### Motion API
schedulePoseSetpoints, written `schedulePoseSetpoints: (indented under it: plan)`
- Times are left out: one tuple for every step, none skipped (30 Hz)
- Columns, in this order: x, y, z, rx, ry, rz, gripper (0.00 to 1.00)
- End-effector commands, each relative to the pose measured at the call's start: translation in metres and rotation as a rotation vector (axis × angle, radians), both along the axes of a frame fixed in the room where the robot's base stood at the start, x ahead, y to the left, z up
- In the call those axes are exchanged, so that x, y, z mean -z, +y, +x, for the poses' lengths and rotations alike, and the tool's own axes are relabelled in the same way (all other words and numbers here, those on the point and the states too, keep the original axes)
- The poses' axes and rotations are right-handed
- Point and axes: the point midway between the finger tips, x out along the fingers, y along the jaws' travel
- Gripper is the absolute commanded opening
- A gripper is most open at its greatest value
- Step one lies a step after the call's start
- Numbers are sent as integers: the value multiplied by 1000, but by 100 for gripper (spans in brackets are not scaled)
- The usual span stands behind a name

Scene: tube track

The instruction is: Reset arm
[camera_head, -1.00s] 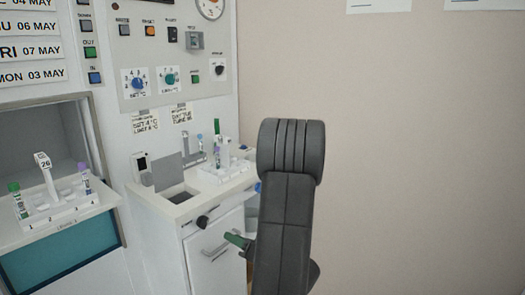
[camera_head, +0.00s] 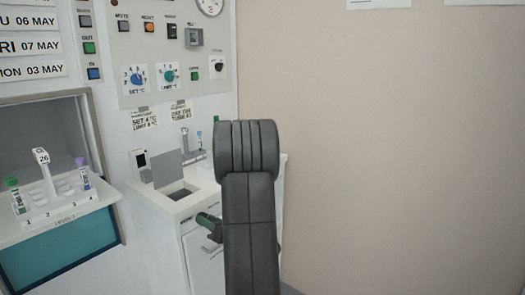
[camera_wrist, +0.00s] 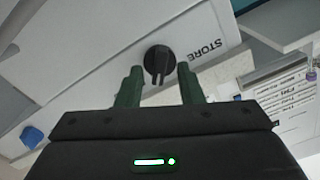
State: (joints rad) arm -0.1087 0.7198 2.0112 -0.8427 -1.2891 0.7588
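The rest of my gripper is hidden behind my arm there.
A tube rack (camera_head: 62,208) with a green-capped and a purple-capped tube sits on the left shelf. An open lid (camera_head: 170,167) stands by a square opening in the counter. My arm hides much of the counter's right part.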

Motion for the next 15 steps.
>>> schedulePoseSetpoints:
  plan:
    - [2,0,0,0,-34,-26,34]
    - [2,0,0,0,-56,-44,34]
    - [1,0,-1,0,-84,-66,34]
    - [1,0,-1,0,-106,-83,34]
    - [1,0,-1,0,-127,-99,34]
    - [1,1,-1,0,-155,-121,34]
    - [1,1,-1,0,-176,-137,34]
    - [1,1,-1,0,-197,-154,34]
    - [1,1,-1,-1,-225,-175,34]
    - [1,1,-2,-1,-246,-192,34]
    - [1,1,-2,0,-268,-208,34]
    - [1,1,-2,0,-296,-230,34]
    - [0,1,-2,0,-317,-246,34]
    - [0,1,-2,0,-337,-261,34]
    - [0,1,-2,0,-363,-284,34]
